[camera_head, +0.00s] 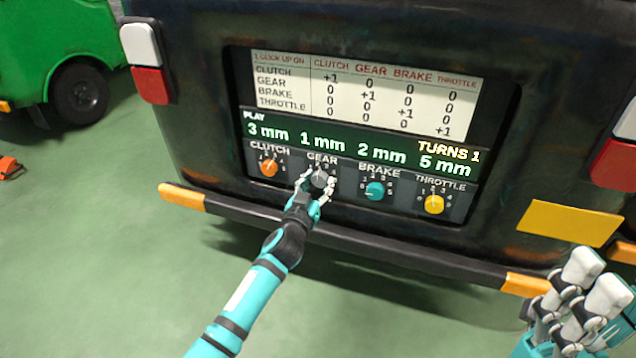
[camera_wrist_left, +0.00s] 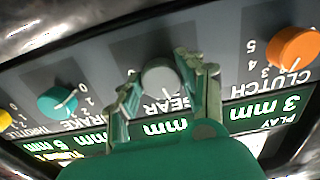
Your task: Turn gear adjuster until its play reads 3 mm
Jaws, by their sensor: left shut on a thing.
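The grey gear adjuster (camera_head: 319,178) sits on the rear panel under the GEAR label. It also shows in the left wrist view (camera_wrist_left: 161,79). My left gripper (camera_head: 316,187) is shut on this knob, one finger on each side. The display (camera_head: 360,148) reads PLAY: clutch 3 mm, gear 1 mm, brake 2 mm, throttle 5 mm, and TURNS 1. The knob's pointer is partly hidden by the fingers. My right gripper (camera_head: 590,290) is at the lower right, away from the panel; I cannot tell how far its fingers are apart.
The orange clutch knob (camera_head: 268,168) is left of the gear knob; the teal brake knob (camera_head: 375,191) and yellow throttle knob (camera_head: 434,204) are to its right. A lookup table (camera_head: 365,90) is above. A dark bumper (camera_head: 370,238) runs below.

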